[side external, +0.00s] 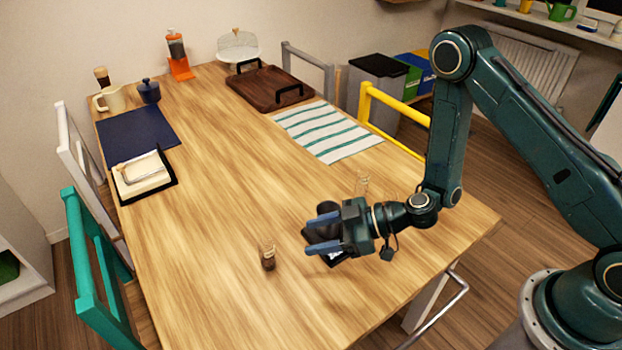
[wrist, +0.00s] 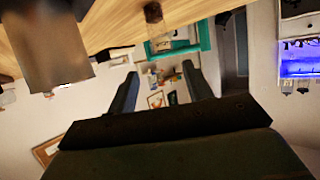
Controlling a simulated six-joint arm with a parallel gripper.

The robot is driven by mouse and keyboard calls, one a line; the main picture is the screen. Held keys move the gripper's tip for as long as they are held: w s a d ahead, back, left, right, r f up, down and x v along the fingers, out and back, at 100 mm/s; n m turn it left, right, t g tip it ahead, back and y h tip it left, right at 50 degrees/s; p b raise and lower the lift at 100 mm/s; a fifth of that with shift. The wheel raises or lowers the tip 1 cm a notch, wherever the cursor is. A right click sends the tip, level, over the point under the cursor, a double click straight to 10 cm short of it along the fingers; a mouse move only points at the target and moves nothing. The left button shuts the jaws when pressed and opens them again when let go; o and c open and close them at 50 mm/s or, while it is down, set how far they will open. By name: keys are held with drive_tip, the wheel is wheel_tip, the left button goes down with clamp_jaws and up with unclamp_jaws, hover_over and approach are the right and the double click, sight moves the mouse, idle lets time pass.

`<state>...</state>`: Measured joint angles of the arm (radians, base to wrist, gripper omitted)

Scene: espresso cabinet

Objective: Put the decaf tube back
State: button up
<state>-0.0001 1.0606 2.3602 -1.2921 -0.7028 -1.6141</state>
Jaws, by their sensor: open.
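A small glass tube with dark contents (side external: 267,257) stands upright on the table, left of my gripper. It also shows at the top of the wrist view (wrist: 153,13). I cannot read a label on it, so I cannot tell if it is the decaf tube. My gripper (side external: 312,234) is open and low over the table's near right part, its fingers pointing toward the tube but apart from it. In the wrist view my gripper (wrist: 160,85) has nothing between its fingers. A dark flat thing (side external: 337,259) lies partly hidden under my gripper.
A clear glass (side external: 362,185) stands behind my wrist. A large grey-brown object (wrist: 45,50) looms close at the wrist view's upper left. A striped towel (side external: 327,132), wooden tray (side external: 262,94) and navy mat (side external: 137,139) lie farther back. The table's middle is clear.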

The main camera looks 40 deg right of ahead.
idle(0.4)
drive_tip(key=s+d+r+n+g+h, duration=0.1)
drive_tip(key=s+r+g, duration=0.15)
drive_tip(key=r, duration=0.45)
drive_tip(key=s+d+r+n+g+h, duration=0.1)
drive_tip(key=s+d+r+g, duration=0.15)
drive_tip(key=r, duration=0.45)
drive_tip(key=s+d+r+m+t+h, duration=0.1)
drive_tip(key=s+d+r+m+h, duration=0.3)
drive_tip(key=s+d+r+m, duration=0.2)
drive_tip(key=s+d+r+m+t+h, duration=0.1)
drive_tip(key=s+d+r+m+h, duration=0.3)
drive_tip(key=s+d, duration=0.7)
drive_tip(key=shift+s+r+m+h, duration=0.2)
drive_tip(key=shift+r+m+h, duration=0.2)
drive_tip(key=shift+r+m, duration=1.1)
drive_tip(key=shift+r, duration=0.15)
